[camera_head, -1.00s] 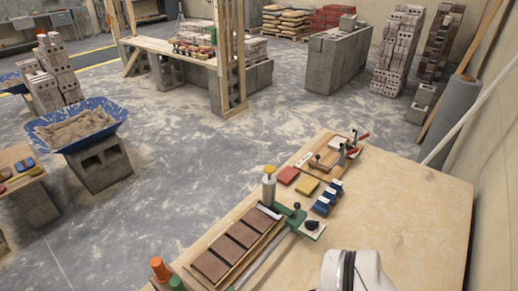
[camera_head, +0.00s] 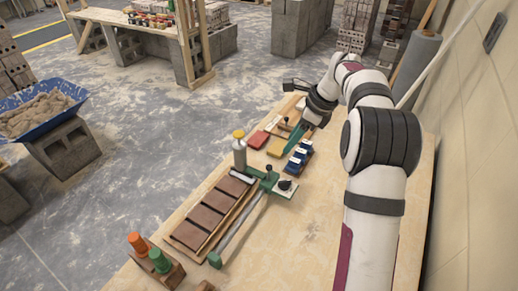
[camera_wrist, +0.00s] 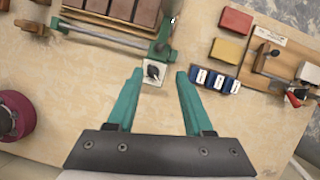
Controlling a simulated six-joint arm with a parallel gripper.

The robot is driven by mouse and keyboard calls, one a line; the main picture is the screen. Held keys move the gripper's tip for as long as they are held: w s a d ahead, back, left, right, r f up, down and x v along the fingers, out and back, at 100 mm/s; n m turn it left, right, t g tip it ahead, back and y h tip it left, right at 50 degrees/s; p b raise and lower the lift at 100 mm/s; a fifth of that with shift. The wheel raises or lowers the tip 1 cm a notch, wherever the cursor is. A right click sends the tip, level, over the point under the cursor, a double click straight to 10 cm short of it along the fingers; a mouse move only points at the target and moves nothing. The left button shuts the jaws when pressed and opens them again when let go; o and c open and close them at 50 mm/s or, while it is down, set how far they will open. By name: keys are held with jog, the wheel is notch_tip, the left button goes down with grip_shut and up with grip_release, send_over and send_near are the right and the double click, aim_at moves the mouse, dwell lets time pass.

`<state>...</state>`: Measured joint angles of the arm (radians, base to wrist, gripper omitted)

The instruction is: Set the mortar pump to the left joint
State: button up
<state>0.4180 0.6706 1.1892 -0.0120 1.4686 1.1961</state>
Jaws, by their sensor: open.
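My gripper (camera_head: 296,134) is over the far part of the workbench.
Blue blocks (camera_head: 298,160), a red block (camera_head: 258,140) and a yellow block (camera_head: 277,147) lie near my gripper. A board with a clamp (camera_wrist: 276,62) is beyond. Orange and green bottles (camera_head: 148,252) stand at the near left.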

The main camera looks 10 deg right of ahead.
aim_at(269, 170)
jog(key=x, duration=1.5)
jog(key=shift+a+f, duration=0.1)
jog(key=shift+f, duration=0.05)
grip_shut()
dwell(0.6)
